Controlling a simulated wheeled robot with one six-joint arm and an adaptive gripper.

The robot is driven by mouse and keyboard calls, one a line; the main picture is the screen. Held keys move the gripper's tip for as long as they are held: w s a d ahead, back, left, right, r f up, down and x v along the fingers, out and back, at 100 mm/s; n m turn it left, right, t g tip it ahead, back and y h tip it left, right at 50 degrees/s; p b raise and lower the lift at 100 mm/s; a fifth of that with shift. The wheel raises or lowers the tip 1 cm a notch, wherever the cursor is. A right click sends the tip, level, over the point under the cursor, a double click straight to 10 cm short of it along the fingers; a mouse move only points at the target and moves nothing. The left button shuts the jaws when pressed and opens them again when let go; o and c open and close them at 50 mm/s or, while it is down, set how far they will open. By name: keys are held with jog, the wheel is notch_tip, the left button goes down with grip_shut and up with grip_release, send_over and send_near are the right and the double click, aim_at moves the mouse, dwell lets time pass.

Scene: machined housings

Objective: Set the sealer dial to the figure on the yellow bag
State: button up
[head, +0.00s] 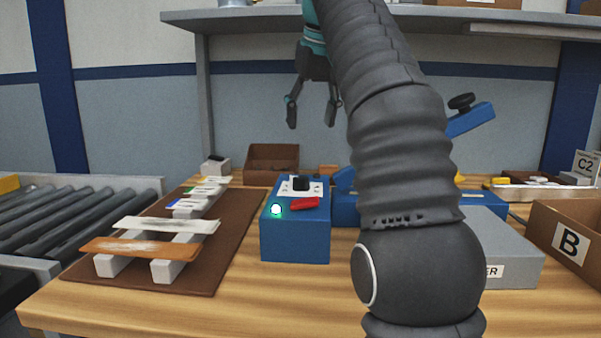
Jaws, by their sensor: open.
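A blue box (295,238) stands mid-table. The dial's figures and setting are too small to read. My gripper (311,118) is open and empty, fingers pointing down, above and apart from the blue box.
A blue machine with a raised arm (470,120) is partly hidden behind my arm. A grey box (505,250) and a carton marked B (570,243) stand at the right. A roller conveyor (80,220) is at the left. A shelf (250,17) spans above. The front table is clear.

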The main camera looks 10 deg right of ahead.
aim_at(302, 178)
jog(key=b+x, duration=0.5)
jog(key=x, duration=0.8)
jog(key=shift+f, duration=0.35)
jog(key=c, duration=1.2)
